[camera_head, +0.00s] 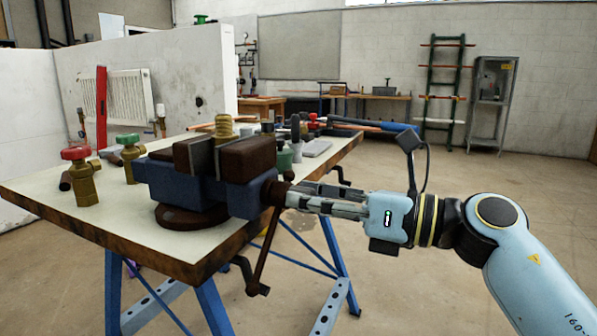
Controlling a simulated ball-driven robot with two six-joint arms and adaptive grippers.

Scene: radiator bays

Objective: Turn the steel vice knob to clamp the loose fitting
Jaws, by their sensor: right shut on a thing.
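The blue and brown vice (165,181) stands on the near right part of the bench. A brass threaded fitting (223,127) sticks up upright at its jaws; its lower part is hidden, so I cannot tell how tightly it sits. The dark vice knob (276,192) is on the vice's right end, with a handle bar (262,250) slanting down from it. My right gripper (290,197) comes in from the right, level, shut on the knob. My left gripper is not in view.
The bench (105,228) also carries a red-handled valve (83,178), a green-handled valve (130,155) and several tools behind the vice. Its blue trestle legs (214,305) stand below. The floor to the right is open.

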